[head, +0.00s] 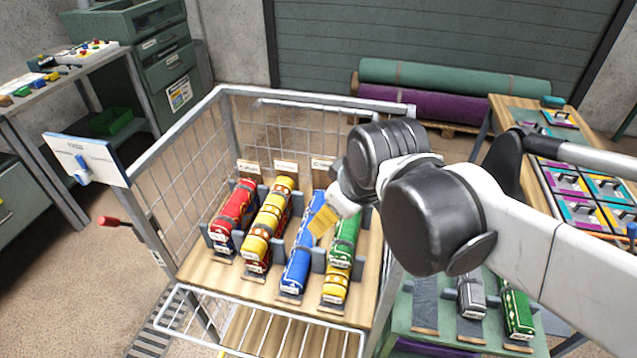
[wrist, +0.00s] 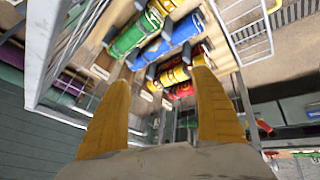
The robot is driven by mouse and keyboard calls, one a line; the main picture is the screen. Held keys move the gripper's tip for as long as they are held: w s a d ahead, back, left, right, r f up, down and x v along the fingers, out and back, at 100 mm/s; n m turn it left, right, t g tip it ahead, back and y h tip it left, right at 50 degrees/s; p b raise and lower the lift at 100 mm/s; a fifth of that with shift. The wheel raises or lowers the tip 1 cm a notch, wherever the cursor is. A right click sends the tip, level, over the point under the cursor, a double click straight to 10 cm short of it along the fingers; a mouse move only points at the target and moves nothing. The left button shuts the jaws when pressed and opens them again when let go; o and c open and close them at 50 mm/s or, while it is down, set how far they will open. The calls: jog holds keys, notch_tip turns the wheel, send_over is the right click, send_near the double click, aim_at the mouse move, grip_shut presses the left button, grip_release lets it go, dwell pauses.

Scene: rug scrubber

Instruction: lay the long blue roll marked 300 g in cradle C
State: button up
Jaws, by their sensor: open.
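A long blue roll (head: 298,262) lies lengthwise on the wooden shelf of a wire cage trolley, third from the left among the rolls; its weight mark is too small to read. In the wrist view the blue roll (wrist: 178,40) lies beyond the fingertips. My gripper (head: 322,222) has yellow fingers and hangs over the far half of the blue roll, hiding part of it. In the wrist view my gripper (wrist: 158,82) is open with nothing held between its fingers.
Red rolls (head: 233,210) and yellow rolls (head: 268,225) lie left of the blue roll. A green roll (head: 345,240) lies close on its right, above a short yellow roll (head: 336,285). Trolley side mesh (head: 180,185) stands at left. A grey roll (head: 471,297) sits on a lower green surface at right.

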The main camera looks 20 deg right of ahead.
jog(key=s+m, duration=0.1)
jog(key=s+m+t, duration=0.1)
jog(key=s+m, duration=0.2)
jog(key=m, duration=0.1)
jog(key=shift+s+f, duration=0.15)
jog(key=shift+f, duration=0.15)
jog(key=shift+r, duration=0.1)
